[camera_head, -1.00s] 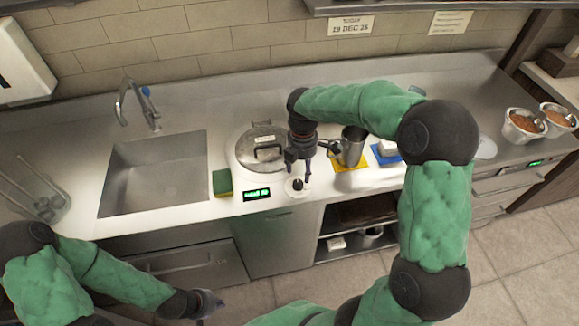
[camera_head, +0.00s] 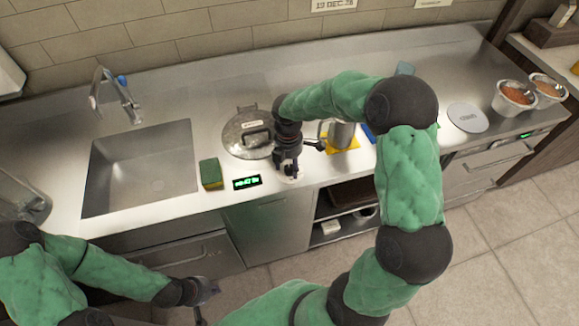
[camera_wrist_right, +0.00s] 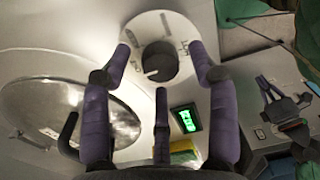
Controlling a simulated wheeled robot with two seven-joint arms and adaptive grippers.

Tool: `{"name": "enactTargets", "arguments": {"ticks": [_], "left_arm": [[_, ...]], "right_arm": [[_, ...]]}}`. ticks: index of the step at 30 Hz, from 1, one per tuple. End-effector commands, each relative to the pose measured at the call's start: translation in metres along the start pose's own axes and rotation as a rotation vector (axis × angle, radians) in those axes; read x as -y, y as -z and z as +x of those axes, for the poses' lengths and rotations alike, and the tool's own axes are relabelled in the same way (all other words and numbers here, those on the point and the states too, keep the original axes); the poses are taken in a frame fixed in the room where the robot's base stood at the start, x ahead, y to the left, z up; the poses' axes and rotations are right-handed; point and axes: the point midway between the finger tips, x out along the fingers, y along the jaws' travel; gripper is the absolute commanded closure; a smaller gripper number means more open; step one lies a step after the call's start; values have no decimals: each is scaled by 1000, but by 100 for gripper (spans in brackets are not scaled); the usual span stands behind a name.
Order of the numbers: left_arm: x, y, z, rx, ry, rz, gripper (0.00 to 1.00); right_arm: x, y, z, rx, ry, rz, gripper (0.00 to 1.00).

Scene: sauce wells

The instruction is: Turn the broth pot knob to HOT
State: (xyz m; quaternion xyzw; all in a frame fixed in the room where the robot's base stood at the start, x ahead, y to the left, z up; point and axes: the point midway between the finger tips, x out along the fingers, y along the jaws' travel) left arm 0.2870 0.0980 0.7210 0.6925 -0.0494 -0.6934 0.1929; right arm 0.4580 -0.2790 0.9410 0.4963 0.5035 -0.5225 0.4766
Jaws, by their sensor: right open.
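The broth pot (camera_head: 240,140) sits in the counter under a round metal lid with a dark handle. Its knob (camera_wrist_right: 158,62) is black with a pale pointer mark, on a white round dial (camera_wrist_right: 160,25) with small lettering that I cannot read. My right gripper (camera_head: 290,172) is over the dial and mostly hides it in the head view. In the right wrist view its purple fingers (camera_wrist_right: 160,60) are open, spread on either side of the knob, with no clear contact. My left gripper (camera_head: 208,290) hangs low in front of the cabinets, too small to read.
A green-lit display (camera_head: 247,182) is left of the dial. A green and yellow sponge (camera_head: 210,173) lies beside the sink (camera_head: 142,165). A metal jug (camera_head: 342,133) stands on a yellow mat (camera_head: 345,146) close right of my right gripper. Two bowls (camera_head: 514,97) stand far right.

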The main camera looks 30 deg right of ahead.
Motion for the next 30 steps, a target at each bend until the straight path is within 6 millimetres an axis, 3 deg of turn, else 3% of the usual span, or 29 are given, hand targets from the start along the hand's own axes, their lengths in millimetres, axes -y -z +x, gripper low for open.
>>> {"name": "enactTargets", "arguments": {"ticks": [11, 18, 30], "left_arm": [[0, 0, 1, 0, 0, 0, 100], [0, 0, 1, 0, 0, 0, 100], [0, 0, -1, 0, 0, 0, 100]], "right_arm": [[0, 0, 6, 0, 0, 1, 40], [0, 0, 6, 0, 0, 0, 96], [0, 0, 6, -3, 1, 55, 97]]}}
